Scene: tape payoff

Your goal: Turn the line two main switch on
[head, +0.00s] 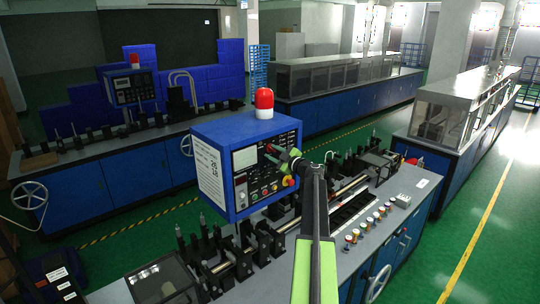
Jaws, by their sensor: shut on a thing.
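A blue control box (213,165) with a red lamp (264,103) on top stands on the nearer machine line. My gripper (275,154) is at the upper right part of this panel, shut on a small switch there. The fingers hide the switch, so its turned position cannot be told. A second blue control box (131,88) with a red lamp stands on the farther line at left.
Long covered machines (345,75) stand behind. Green floor (150,232) is clear between the lines.

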